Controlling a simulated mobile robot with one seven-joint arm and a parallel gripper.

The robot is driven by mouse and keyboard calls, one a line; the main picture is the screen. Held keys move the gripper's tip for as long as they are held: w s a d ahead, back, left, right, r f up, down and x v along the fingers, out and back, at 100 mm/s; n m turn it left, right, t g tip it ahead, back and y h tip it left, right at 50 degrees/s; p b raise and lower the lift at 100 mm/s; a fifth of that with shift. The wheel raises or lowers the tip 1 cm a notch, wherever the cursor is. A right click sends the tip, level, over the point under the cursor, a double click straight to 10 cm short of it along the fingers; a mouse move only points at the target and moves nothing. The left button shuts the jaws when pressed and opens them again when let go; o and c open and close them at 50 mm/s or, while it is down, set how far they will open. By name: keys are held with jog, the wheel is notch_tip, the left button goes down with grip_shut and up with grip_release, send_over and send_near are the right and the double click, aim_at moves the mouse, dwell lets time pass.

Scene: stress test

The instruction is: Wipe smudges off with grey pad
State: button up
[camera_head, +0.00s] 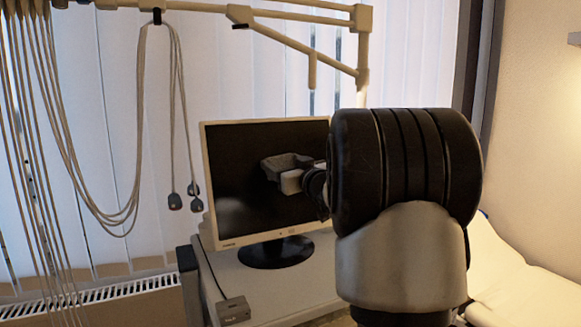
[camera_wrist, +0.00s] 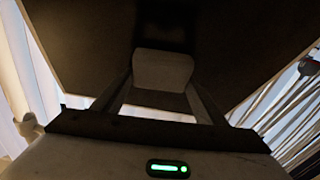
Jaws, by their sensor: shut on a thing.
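A monitor (camera_head: 225,160) with a pale frame and dark screen stands upright on a desk in the head view. A faint lighter patch (camera_head: 232,212) shows low on the left of the screen; I cannot tell whether it is a smudge or a reflection. My gripper (camera_head: 284,164) is in front of the right half of the screen. In the wrist view my gripper (camera_wrist: 163,88) is shut on the grey pad (camera_wrist: 162,70), held between its two fingers. The dark screen (camera_wrist: 90,45) fills the view beyond the pad. I cannot tell whether pad and screen touch.
The white desk (camera_head: 225,268) carries a small grey box (camera_head: 233,310) near its front. Cables (camera_head: 140,130) hang at the left from a beige rail (camera_head: 200,8). A bed (camera_head: 515,275) lies at the right. My arm hides the monitor's right edge.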

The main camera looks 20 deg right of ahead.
jog(key=shift+a+f+b, duration=0.1)
jog(key=shift+a+b, duration=1.75)
jog(key=shift+a, duration=1.85)
jog(key=s+r+p, duration=0.1)
jog(key=s+r, duration=0.1)
jog(key=s, duration=0.3)
jog(key=shift+s, duration=0.3)
jog(key=shift+d+r, duration=0.1)
jog(key=shift+r, duration=0.05)
jog(key=s, duration=0.1)
jog(key=s+r+p, duration=0.1)
jog(key=shift+s, duration=0.4)
